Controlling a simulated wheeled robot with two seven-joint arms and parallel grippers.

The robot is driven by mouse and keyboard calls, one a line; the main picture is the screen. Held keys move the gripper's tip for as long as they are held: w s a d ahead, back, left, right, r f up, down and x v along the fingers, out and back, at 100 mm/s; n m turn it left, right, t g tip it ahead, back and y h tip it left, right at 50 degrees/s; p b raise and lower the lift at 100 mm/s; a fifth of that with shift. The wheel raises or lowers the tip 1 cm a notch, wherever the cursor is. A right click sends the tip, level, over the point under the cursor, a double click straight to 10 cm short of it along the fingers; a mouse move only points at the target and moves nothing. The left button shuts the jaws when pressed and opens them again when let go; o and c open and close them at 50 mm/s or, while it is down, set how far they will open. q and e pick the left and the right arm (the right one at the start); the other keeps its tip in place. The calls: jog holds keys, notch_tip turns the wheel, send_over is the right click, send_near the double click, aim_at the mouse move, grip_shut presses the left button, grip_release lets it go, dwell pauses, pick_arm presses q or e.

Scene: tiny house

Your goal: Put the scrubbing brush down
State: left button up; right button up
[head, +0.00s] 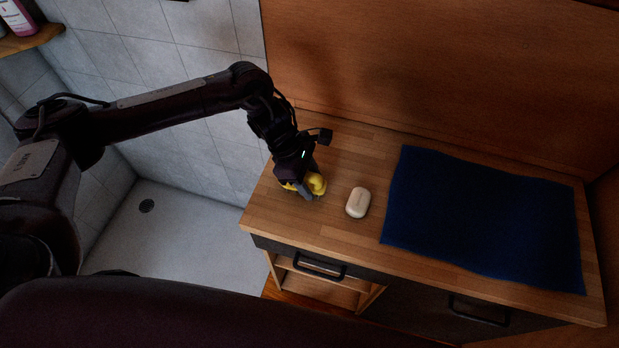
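My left arm comes in from the left and its gripper (308,193) is over the left end of the wooden counter (345,236). A yellow thing (316,183), probably the scrubbing brush, is at the fingers, partly hidden by the gripper. The fingers appear to be around it. It is at or just above the counter top; I cannot tell whether it touches. My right gripper is not in view.
A pale bar of soap (358,202) lies just right of the gripper. A dark blue cloth (483,218) lies flat on the counter's right. A wooden wall (450,75) rises behind. A tiled shower with a white floor (172,235) is left.

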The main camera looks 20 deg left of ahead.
pick_arm(q)
jog(key=o, duration=0.3)
jog(key=shift+r, duration=0.1)
jog(key=shift+r+p, duration=0.25)
jog(key=shift+p, duration=0.1)
jog(key=b+v, duration=0.3)
jog(key=v, duration=0.7)
jog(key=shift+a+r, duration=0.15)
jog(key=shift+r, duration=0.05)
jog(key=shift+a+r, duration=0.25)
jog(key=shift+r, duration=0.35)
